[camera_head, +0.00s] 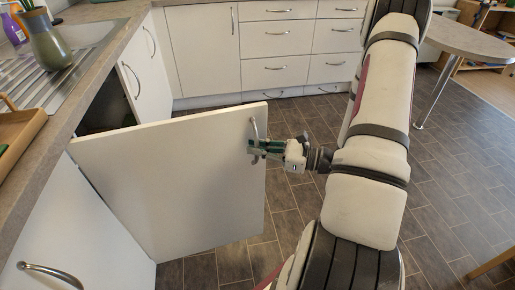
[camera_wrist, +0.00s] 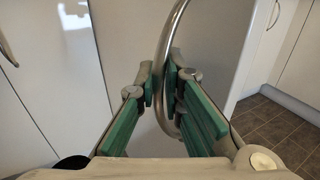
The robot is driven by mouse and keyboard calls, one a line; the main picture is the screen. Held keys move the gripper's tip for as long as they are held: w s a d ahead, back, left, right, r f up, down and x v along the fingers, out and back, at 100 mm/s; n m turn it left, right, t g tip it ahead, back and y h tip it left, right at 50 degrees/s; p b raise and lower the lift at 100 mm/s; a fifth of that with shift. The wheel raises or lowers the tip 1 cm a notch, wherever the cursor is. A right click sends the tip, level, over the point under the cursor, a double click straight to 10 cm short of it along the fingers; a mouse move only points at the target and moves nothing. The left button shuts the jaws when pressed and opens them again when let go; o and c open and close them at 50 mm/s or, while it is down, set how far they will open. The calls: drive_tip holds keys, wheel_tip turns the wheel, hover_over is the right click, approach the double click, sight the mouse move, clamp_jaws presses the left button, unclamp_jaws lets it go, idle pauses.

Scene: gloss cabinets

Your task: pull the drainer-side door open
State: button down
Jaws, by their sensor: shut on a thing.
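The drainer-side door (camera_head: 175,185) is a flat white panel under the sink counter, swung well out from the cabinet. Its curved metal handle (camera_head: 254,127) is near the top corner of the free edge. My gripper (camera_head: 256,148) is at the lower part of this handle, reaching in from the right. In the wrist view, the green-padded fingers of my gripper (camera_wrist: 162,88) are closed around the metal bar of the handle (camera_wrist: 167,50). The door's pale face (camera_wrist: 135,60) lies behind them. The cabinet interior is mostly hidden behind the door.
The metal drainer (camera_head: 70,65) lies on the counter, with a vase (camera_head: 48,42) and a wooden tray (camera_head: 20,135). Another white door (camera_head: 147,75) stands ajar beyond. White drawers (camera_head: 278,40) line the back. Dark tiled floor (camera_head: 455,170) is clear to the right of my arm.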

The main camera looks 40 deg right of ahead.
drive_tip(key=c, duration=1.7)
unclamp_jaws()
drive_tip(key=v, duration=1.2)
drive_tip(key=shift+a+r, duration=0.1)
drive_tip(key=shift+a, duration=0.05)
